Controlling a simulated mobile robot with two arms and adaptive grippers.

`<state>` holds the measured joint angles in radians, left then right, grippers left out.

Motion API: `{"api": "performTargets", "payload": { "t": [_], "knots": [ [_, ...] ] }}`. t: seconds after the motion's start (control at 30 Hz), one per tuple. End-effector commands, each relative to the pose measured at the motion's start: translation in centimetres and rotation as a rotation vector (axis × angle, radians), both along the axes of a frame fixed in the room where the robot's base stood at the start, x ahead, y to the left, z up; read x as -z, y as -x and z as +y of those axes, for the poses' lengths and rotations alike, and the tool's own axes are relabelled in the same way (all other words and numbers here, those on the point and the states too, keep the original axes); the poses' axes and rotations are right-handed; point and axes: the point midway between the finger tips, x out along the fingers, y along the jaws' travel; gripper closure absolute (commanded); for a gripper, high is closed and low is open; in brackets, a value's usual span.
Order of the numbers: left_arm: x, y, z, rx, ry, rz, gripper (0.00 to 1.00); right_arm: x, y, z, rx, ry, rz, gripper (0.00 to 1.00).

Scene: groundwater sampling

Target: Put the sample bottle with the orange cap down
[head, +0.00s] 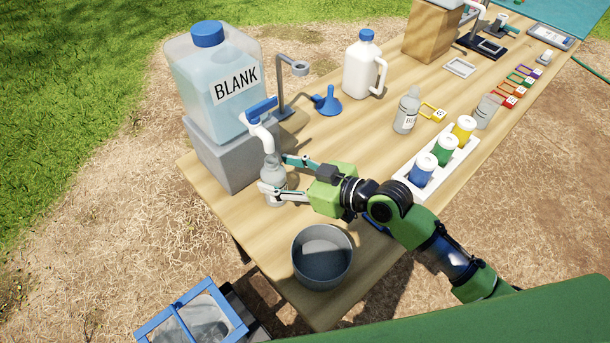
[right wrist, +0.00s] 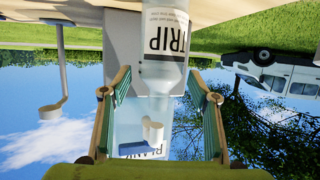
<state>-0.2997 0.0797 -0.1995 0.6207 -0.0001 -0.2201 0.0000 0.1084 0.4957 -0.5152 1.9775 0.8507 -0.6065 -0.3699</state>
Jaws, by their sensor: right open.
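A clear bottle (head: 274,181) stands upright on the table under the white tap of the BLANK container. In the right wrist view, upside down, the same bottle (right wrist: 165,40) shows a label reading TRIP. No orange cap shows on it or on any other bottle in view. My right gripper (head: 273,174) is open, its two fingers on either side of the bottle. The right wrist view shows the open fingers (right wrist: 160,92) with gaps to the bottle. A second clear bottle (head: 406,112) stands farther right on the table. My left gripper is not in view.
The BLANK container (head: 212,80) sits on a grey block (head: 222,152) just behind the bottle. A grey bucket (head: 322,257) stands near the front edge. A white rack (head: 446,167) with coloured vials, a blue funnel (head: 328,103) and a white jug (head: 361,66) are also on the table.

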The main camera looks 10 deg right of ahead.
Motion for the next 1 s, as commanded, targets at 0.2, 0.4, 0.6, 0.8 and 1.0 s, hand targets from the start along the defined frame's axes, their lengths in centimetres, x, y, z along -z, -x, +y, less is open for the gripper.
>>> {"api": "performTargets", "payload": {
  "t": [0.2,0.4,0.6,0.8,1.0],
  "knots": [
    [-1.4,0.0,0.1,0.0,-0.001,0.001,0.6,-1.6,2.9,-3.3,-0.001,0.006,0.001,0.45],
    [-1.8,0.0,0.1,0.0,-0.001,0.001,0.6,-2.6,4.8,-5.5,-0.001,0.003,0.002,0.45],
    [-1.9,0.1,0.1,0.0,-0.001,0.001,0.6,-3.2,5.7,-6.5,-0.001,0.001,0.001,0.45],
    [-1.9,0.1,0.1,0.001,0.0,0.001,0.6,-3.3,5.8,-6.7,-0.002,-0.001,0.001,0.45],
    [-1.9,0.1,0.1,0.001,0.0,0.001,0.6,-3.3,5.8,-6.7,-0.001,-0.001,0.001,0.45]
  ]
}}
